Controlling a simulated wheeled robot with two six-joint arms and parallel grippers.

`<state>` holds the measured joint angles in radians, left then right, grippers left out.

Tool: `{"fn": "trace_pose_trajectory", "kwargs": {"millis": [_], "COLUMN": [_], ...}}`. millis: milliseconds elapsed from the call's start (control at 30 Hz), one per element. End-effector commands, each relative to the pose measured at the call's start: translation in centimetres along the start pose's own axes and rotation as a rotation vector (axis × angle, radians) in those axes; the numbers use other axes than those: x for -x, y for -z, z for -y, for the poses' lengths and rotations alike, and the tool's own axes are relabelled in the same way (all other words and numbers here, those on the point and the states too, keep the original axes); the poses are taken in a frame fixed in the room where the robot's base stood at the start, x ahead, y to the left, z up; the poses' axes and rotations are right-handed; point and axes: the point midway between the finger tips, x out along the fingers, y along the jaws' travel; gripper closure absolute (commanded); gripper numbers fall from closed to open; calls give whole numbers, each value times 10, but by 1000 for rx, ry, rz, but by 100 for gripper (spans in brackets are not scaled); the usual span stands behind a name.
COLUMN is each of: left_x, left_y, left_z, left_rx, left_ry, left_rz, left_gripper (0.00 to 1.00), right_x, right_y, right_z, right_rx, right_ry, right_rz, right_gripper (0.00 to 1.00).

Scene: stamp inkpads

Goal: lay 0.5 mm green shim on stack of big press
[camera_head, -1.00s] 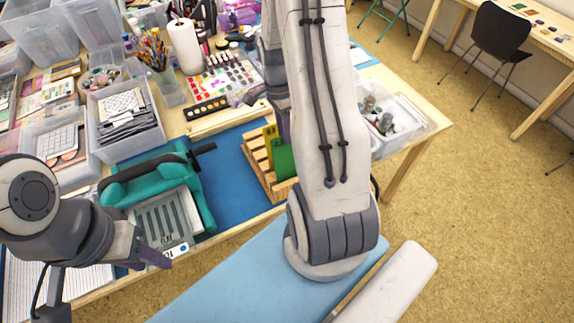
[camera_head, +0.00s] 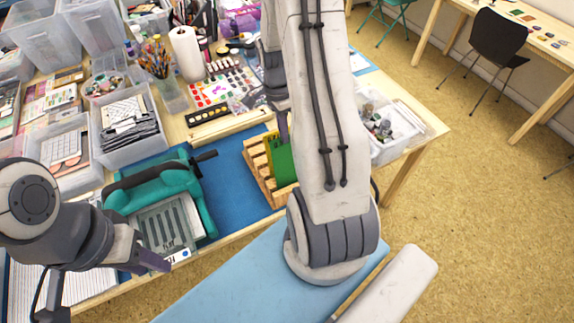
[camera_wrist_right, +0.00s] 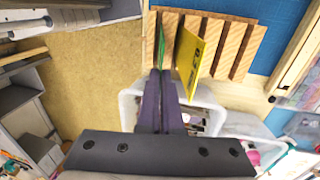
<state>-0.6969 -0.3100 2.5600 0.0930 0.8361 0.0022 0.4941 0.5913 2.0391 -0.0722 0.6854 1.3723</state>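The green shim (camera_head: 283,167) stands upright in the wooden rack (camera_head: 257,172), beside a yellow shim (camera_head: 270,138). In the right wrist view the green shim (camera_wrist_right: 161,46) shows edge-on right at the fingertips of my right gripper (camera_wrist_right: 162,78); its fingers are close together and look shut on its upper edge. In the head view my right gripper (camera_head: 283,128) is partly hidden by my arm. The teal press (camera_head: 165,190) has a grey striped bed (camera_head: 168,226) at its front. My left gripper (camera_head: 160,264) is at the press's front edge; its finger gap is hidden.
A small white piece with a blue mark (camera_head: 179,256) lies by the left fingertips. Clear bins (camera_head: 130,125) stand behind the press. A bin of bottles (camera_head: 392,135) stands right of the rack. The blue mat (camera_head: 232,185) between press and rack is clear.

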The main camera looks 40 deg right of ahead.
Motion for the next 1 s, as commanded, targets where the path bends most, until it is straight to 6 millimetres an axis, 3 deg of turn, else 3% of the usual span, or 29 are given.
{"fn": "trace_pose_trajectory", "kwargs": {"millis": [567, 1000], "left_x": [43, 44], "left_y": [2, 2], "left_z": [-3, -3], "left_rx": [-3, -4], "left_ry": [0, 0], "left_rz": [0, 0], "left_gripper": [61, 61], "right_x": [50, 51], "right_y": [0, 0], "right_z": [0, 0], "right_rx": [0, 0], "right_ry": [0, -1], "right_rz": [0, 0], "right_gripper": [100, 100]}}
